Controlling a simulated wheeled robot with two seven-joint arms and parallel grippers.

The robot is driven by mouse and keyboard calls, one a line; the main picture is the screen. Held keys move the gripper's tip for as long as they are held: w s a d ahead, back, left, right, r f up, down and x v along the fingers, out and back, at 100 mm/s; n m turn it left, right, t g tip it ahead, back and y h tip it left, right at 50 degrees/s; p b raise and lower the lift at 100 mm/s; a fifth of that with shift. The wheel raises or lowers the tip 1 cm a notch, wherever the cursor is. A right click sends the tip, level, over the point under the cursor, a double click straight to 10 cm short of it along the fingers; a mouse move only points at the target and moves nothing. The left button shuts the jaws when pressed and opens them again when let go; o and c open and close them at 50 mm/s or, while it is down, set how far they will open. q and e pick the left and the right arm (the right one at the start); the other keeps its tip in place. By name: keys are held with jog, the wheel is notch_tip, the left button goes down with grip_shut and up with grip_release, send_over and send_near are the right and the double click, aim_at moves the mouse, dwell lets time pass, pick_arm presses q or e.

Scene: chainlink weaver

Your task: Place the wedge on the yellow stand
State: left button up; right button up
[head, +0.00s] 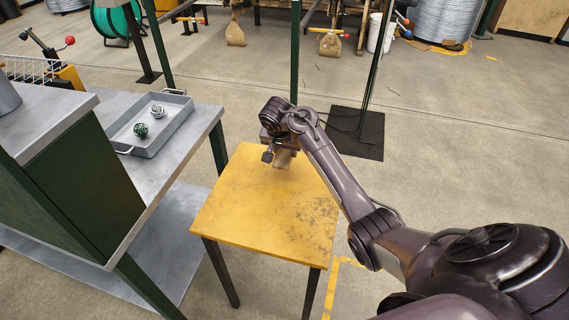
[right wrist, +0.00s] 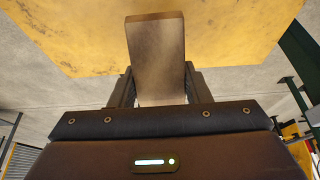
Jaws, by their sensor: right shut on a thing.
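The yellow stand (head: 262,215) is a square, scuffed yellow top on dark legs in the middle of the head view. My right gripper (head: 279,150) is over its far edge, shut on the wedge (head: 284,158), a brown wooden block. In the right wrist view the wedge (right wrist: 157,55) sticks out from between the fingers of my right gripper (right wrist: 158,88), with the yellow top (right wrist: 60,35) behind it. I cannot tell whether the wedge touches the top. My left gripper is not in view.
A grey metal bench (head: 180,165) stands left of the stand, bearing a grey tray (head: 165,140) with a green ball (head: 141,130) and a silvery ball (head: 157,111). A dark green post rises behind the stand from a black mat (head: 362,140). The stand's top is otherwise bare.

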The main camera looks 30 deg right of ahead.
aim_at(285, 163)
jog(key=shift+f+b, duration=0.3)
jog(key=shift+f, duration=2.4)
jog(key=shift+f, duration=0.1)
jog(key=o, duration=1)
jog(key=p+v, duration=0.1)
jog(key=v, duration=1.1)
jog(key=shift+d, duration=0.1)
